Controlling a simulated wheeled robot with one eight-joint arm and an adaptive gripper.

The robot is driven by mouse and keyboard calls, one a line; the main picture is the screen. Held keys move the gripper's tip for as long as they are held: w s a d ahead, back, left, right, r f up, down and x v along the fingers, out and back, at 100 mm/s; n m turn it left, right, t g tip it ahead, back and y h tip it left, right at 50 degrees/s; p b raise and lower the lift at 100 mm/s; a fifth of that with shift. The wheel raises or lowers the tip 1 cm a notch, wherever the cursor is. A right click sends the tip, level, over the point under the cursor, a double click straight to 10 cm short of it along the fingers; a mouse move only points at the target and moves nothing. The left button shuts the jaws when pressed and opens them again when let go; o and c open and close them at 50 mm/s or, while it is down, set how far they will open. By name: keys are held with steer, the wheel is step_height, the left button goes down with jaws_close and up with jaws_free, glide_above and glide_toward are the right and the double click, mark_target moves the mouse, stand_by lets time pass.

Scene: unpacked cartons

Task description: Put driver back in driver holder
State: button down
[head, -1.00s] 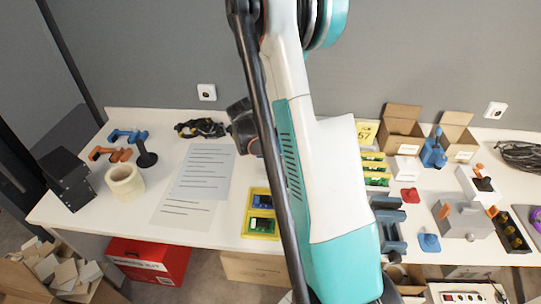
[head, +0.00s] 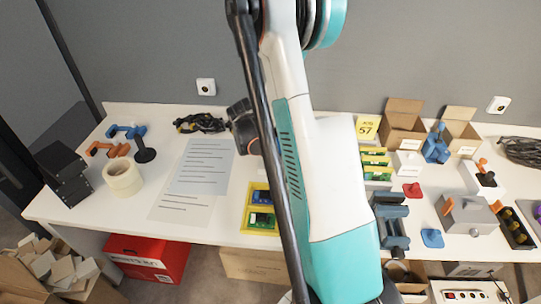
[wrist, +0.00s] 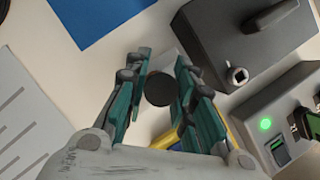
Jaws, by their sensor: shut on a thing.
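In the wrist view my gripper (wrist: 161,77) has its two teal fingers on either side of a dark round end. I take this to be the driver (wrist: 160,90), seen end-on between the fingers. The rest of its shape is hidden. A pale grey square patch lies behind it. In the head view my arm covers the gripper and whatever it holds. I cannot tell for sure which thing is the driver holder. A dark grey block (wrist: 235,40) with a black cylinder on top and a small metal socket on its side is right of the fingers.
A grey box (wrist: 285,125) with a green light stands lower right in the wrist view. A yellow tray edge (wrist: 228,128) is close to the right finger. In the head view, printed sheets (head: 200,170), a tape roll (head: 123,178) and cartons (head: 404,130) lie on the white table (head: 110,215).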

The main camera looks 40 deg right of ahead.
steer(key=c, duration=1.3)
jaws_free()
steer(key=v, duration=1.2)
steer(key=shift+f, duration=0.1)
